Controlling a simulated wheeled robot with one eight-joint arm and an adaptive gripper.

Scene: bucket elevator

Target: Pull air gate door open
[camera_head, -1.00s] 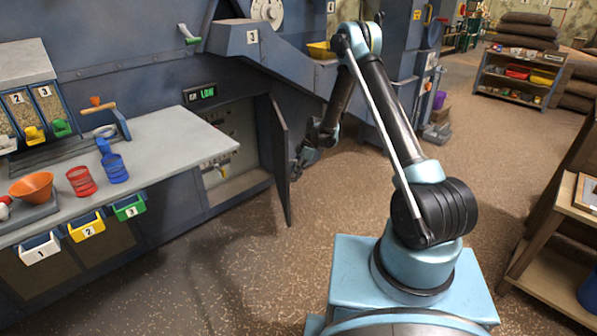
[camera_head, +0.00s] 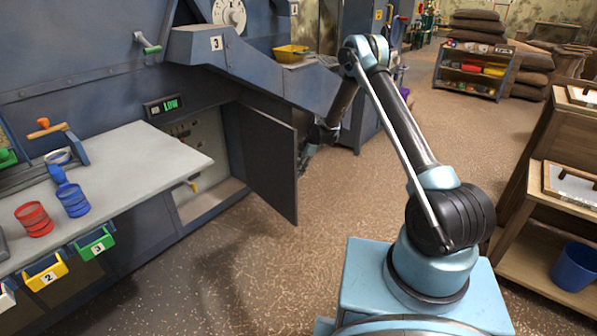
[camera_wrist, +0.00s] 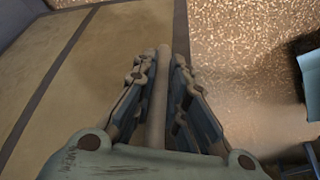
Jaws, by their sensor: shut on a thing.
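The air gate door (camera_head: 268,165) is a dark grey panel standing open at the right of a low cabinet opening (camera_head: 205,155). Its inner face is turned towards the head camera. My gripper (camera_head: 306,158) is at the far side of the door's free edge, partly hidden behind it. In the wrist view my gripper (camera_wrist: 160,75) has its fingers on both sides of a pale round bar (camera_wrist: 156,110), which looks like the door's handle. The gripper is shut on this bar. A tan panel with a dark frame (camera_wrist: 95,75), seemingly the door's outer face, lies left of it.
A grey worktop (camera_head: 130,160) with red (camera_head: 34,219) and blue (camera_head: 72,199) cups is at the left. A blue-grey chute (camera_head: 250,65) slopes above the door. Wooden shelves (camera_head: 535,215) stand at the right. The floor (camera_head: 350,195) between is clear.

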